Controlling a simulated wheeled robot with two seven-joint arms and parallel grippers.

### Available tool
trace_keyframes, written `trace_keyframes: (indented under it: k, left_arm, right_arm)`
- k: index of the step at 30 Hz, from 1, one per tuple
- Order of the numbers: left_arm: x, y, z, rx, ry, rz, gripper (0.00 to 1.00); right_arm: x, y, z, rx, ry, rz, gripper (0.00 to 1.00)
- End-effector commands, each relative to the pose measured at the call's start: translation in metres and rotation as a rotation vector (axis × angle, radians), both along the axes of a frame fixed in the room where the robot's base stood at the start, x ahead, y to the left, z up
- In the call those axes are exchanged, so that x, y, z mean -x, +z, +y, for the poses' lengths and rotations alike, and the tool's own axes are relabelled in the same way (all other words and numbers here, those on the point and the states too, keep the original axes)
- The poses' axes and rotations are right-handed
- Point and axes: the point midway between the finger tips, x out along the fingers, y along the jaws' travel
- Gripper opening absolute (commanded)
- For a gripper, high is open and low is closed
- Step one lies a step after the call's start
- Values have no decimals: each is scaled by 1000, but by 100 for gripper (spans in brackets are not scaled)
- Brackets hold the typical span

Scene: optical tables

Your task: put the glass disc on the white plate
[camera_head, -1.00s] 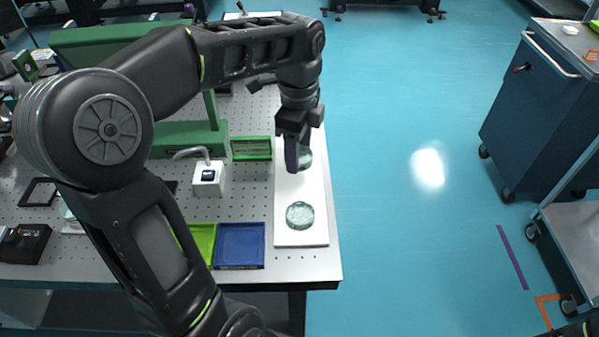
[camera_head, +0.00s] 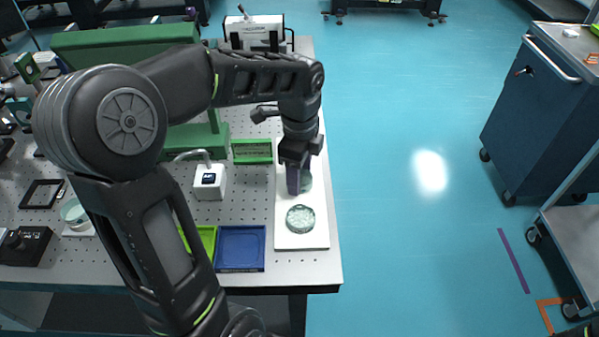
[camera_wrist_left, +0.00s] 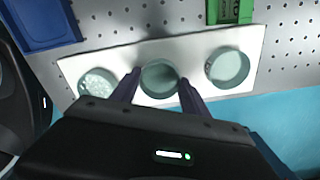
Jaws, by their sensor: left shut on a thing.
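The white plate (camera_head: 284,240) lies along the right edge of the perforated table. A clear textured glass disc (camera_head: 300,219) rests on its near part; it also shows in the left wrist view (camera_wrist_left: 98,82). My left gripper (camera_head: 299,186), pointing down over the middle of the plate, is shut on a second glass disc (camera_wrist_left: 160,78). This disc (camera_head: 307,181) is partly covered by the fingers in the head view. I cannot tell whether it touches the plate. A third glass disc (camera_wrist_left: 228,68) lies on the plate's far part and is hidden in the head view. My right gripper is out of view.
A blue tray (camera_head: 240,248) and a lime-green tray (camera_head: 203,238) sit left of the plate. A green tray (camera_head: 252,152) and a white device (camera_head: 209,182) stand farther back. The table's right edge is close beside the plate, with open floor beyond.

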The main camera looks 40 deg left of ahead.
Motion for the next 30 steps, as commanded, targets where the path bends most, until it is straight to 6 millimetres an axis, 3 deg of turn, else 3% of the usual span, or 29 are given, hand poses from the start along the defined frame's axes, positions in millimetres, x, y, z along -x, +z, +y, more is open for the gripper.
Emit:
trace_keyframes:
  k: [6,7,14,23,30]
  left_arm:
    - [0,-4,0,0,0,0,6]
    - [0,-3,0,0,0,0,56]
    - [0,-3,0,0,0,0,74]
    - [0,-1,0,0,0,0,75]
    - [-1,22,0,-1,0,-3,75]
  right_arm:
    - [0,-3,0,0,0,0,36]
    - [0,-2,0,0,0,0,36]
    - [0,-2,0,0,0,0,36]
    - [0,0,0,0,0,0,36]
    - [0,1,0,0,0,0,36]
